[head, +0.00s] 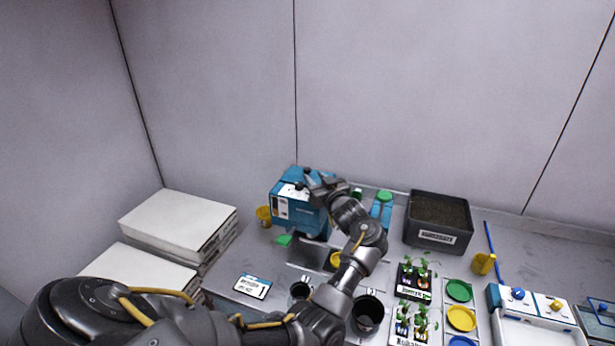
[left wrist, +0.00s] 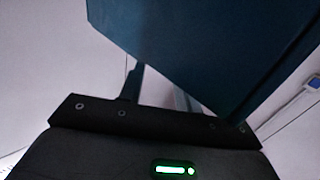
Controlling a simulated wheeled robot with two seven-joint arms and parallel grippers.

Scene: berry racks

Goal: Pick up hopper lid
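A blue machine with white label panels (head: 298,207) stands at the back of the counter. A blue piece at its top (head: 291,174), which looks like the hopper lid, is beside my left gripper (head: 314,178). In the left wrist view a large flat blue panel (left wrist: 215,50) fills the upper right, close to the camera and tilted. One dark finger (left wrist: 134,84) shows below it. The other finger is mostly hidden by the panel, so I cannot tell whether the gripper is closed on anything. My right gripper is not in view.
White stacked boxes (head: 178,220) stand left. A soil-filled dark bin (head: 438,243), seedling trays (head: 412,283), dark cups (head: 367,314) and coloured discs (head: 459,291) crowd the right and front. A yellow cup (head: 264,216) stands left of the machine. Walls close off the back.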

